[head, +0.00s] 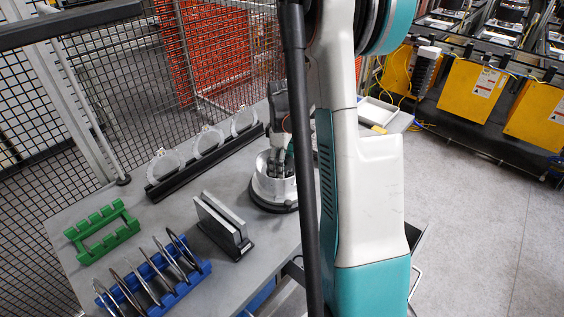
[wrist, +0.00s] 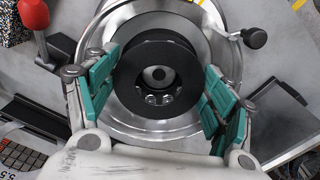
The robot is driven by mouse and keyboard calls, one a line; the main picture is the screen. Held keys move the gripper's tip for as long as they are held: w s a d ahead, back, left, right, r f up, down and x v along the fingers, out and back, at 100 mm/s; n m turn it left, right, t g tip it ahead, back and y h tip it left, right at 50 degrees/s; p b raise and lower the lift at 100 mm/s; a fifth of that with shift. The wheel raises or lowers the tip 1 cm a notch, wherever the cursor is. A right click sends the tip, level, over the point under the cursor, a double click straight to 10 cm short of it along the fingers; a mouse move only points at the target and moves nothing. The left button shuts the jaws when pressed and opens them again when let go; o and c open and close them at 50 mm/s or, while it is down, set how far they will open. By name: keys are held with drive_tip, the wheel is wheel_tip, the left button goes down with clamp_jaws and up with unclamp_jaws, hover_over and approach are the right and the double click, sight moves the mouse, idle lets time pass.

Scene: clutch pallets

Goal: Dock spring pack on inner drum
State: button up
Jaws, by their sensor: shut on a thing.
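My gripper (wrist: 160,88) is shut on a round black ring-shaped part, seemingly the spring pack (wrist: 130,82), with teal pads on its left and right sides. A grey hub with several small holes shows in the middle of it. Below and around it in the wrist view is the wide silver drum (wrist: 215,40). In the head view the drum (head: 264,188) stands on a black round base on the table, and my gripper (head: 279,160) points down into its top. The held part is hidden there, and I cannot tell whether it touches the drum's seat.
On the table (head: 75,215) stand a green rack (head: 103,246), a blue rack (head: 187,284) with several thin discs, a black holder (head: 236,253) with grey plates, and a black rail (head: 165,189) with silver round parts. A red-handled lever (wrist: 33,14) is close to the drum.

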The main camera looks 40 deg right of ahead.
drive_tip(key=shift+f+b, duration=0.6)
drive_tip(key=shift+b, duration=0.05)
idle(0.6)
drive_tip(key=o, duration=0.9)
drive_tip(key=shift+c, duration=0.2)
wheel_tip(320, 180, up, 11)
drive_tip(key=p, duration=0.6)
drive_tip(key=shift+p, duration=0.3)
